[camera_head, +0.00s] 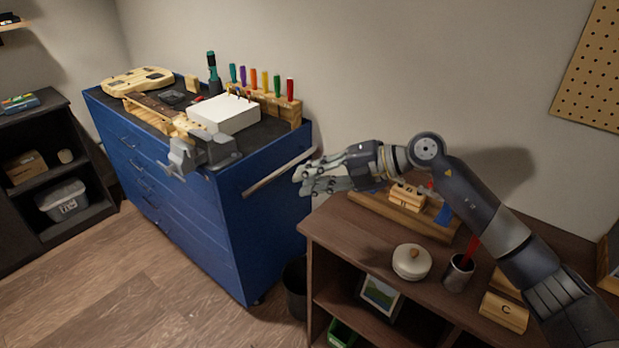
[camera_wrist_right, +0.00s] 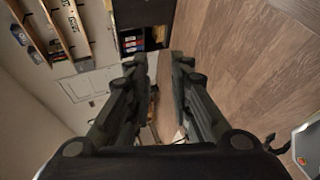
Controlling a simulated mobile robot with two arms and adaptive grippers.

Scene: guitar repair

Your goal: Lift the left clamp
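My right gripper (camera_head: 302,180) reaches left past the end of the brown shelf unit (camera_head: 345,228). Its two fingers stand apart with nothing between them in the right wrist view (camera_wrist_right: 157,65). On the unit a wooden block (camera_head: 406,196) sits on a long wooden board (camera_head: 430,226), with blue parts near it. One blue part (camera_head: 445,215) shows at the right; another, at the left, is mostly hidden behind my right wrist. These may be clamps, but I cannot make out a clear clamp shape. My left gripper is not in view.
A round white container (camera_head: 411,261), a cup with a red tool (camera_head: 459,272) and wooden blocks (camera_head: 503,313) share the unit's top. The blue tool cabinet (camera_head: 235,215) stands left, with a grey vise (camera_head: 203,152) at its front edge. A dark bin (camera_head: 295,288) stands between.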

